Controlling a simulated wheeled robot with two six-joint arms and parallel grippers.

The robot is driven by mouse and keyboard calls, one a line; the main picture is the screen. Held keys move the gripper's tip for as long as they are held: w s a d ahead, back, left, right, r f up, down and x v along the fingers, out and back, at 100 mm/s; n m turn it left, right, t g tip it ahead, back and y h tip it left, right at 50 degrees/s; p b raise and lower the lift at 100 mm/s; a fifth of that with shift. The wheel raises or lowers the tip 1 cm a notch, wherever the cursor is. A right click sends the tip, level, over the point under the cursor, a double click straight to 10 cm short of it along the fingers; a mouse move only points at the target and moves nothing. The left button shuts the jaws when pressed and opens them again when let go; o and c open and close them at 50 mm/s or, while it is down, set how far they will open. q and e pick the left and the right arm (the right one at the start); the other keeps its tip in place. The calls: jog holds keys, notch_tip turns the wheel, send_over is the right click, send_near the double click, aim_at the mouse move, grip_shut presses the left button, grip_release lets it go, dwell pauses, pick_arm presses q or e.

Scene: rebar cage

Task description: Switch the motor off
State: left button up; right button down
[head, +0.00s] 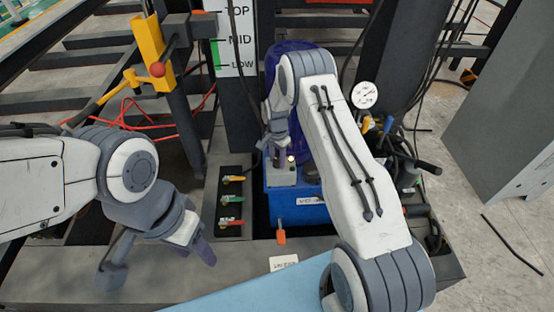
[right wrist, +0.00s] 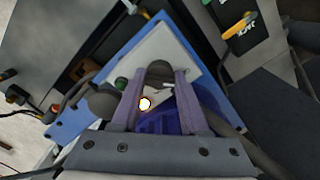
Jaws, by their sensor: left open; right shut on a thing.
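The motor is a dark blue rounded body (head: 300,50) behind my right arm, above a blue tank (head: 300,207). A grey-white control box (head: 281,177) sits on the tank, with a lit lamp (head: 290,159). My right gripper (head: 279,152) points down at this box. In the right wrist view its fingers (right wrist: 160,80) are shut on a dark rounded switch knob (right wrist: 159,69) on the box's pale face. The lamp (right wrist: 145,103) glows beside one finger, and a green button (right wrist: 121,83) is outside it. My left gripper (head: 157,262) is open and empty at the lower left.
A panel with yellow, green and red valve handles (head: 231,201) stands left of the tank. A pressure gauge (head: 364,95) and hoses are to the right.

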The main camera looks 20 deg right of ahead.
aim_at(277, 159)
jog(key=shift+r, duration=0.1)
dwell(0.3)
jog(key=shift+c, duration=2.1)
grip_release()
notch_tip(277, 159, up, 10)
jog(key=shift+r, duration=0.2)
